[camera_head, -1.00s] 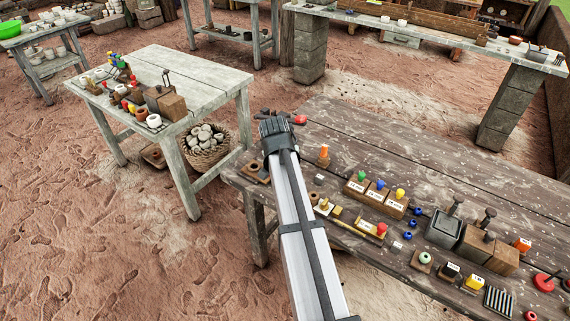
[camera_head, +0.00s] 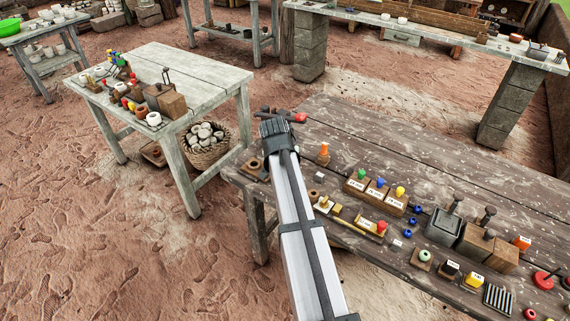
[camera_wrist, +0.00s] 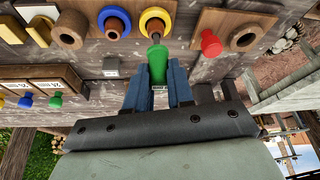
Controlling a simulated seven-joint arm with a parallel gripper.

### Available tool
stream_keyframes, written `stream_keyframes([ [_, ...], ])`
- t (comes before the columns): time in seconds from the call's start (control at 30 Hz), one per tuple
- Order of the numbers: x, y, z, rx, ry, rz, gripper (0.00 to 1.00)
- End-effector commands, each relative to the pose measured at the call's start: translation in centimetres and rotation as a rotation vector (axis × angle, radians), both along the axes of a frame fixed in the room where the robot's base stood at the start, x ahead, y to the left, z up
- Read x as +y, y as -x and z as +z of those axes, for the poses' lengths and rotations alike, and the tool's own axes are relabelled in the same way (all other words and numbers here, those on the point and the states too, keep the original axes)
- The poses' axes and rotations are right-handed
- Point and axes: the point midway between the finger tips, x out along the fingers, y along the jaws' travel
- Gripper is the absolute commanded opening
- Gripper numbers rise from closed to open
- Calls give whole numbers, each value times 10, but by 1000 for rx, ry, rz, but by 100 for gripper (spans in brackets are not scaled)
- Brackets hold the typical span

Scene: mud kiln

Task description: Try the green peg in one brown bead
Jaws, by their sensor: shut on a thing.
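My gripper (camera_wrist: 158,88), with blue fingers, is shut on the green peg (camera_wrist: 157,62) in the wrist view. The peg's far end is close to a yellow-rimmed ring (camera_wrist: 146,15) with a brown centre. I cannot tell whether they touch or whether the peg is in any opening. A brown bead (camera_wrist: 245,38) lies on a wooden board at upper right, apart from the peg. In the head view my gripper (camera_head: 276,122) is over the left end of the dark table, and the held peg is hidden there.
A red peg (camera_wrist: 210,43) is close to the right of the held peg. A blue-rimmed ring (camera_wrist: 104,14) is to its left. Labelled wooden blocks (camera_head: 377,193) carry several coloured pegs. The table's back (camera_head: 400,140) is mostly clear.

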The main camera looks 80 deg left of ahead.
Motion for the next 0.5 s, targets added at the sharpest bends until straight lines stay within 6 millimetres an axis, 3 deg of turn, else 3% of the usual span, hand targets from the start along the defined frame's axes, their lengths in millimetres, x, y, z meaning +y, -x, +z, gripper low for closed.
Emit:
stream_keyframes([
  [0.5, 0, 0, -5, 0, 0, 0, 3],
])
